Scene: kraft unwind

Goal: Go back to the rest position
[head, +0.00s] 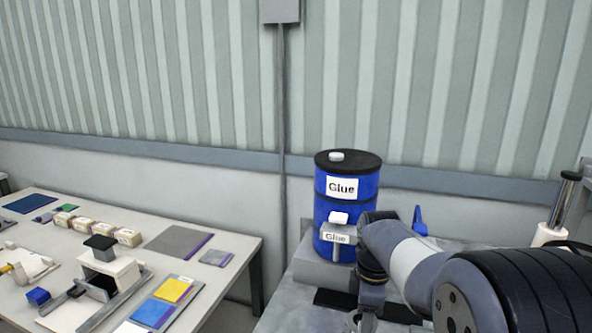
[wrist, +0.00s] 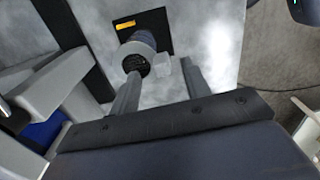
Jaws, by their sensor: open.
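My gripper (wrist: 160,68) shows in the wrist view with its two fingers apart and nothing clearly held between them. A dark, round-ended object with a bluish body (wrist: 140,52) lies or stands just beyond the fingertips; I cannot tell if a finger touches it. In the head view my arm reaches in from the lower right, bends beside the blue glue drum, and points down. My gripper (head: 366,317) is at the bottom edge there, low over the grey bench, its fingertips mostly hidden or cut off.
The blue glue drum (head: 346,186) stands close to my arm's bend, behind a small "Glue" label block (head: 338,236). A black pad (wrist: 154,22) lies on the grey bench. A white table (head: 222,257) with boxes and coloured sheets stands left. A grey post (head: 563,205) rises right.

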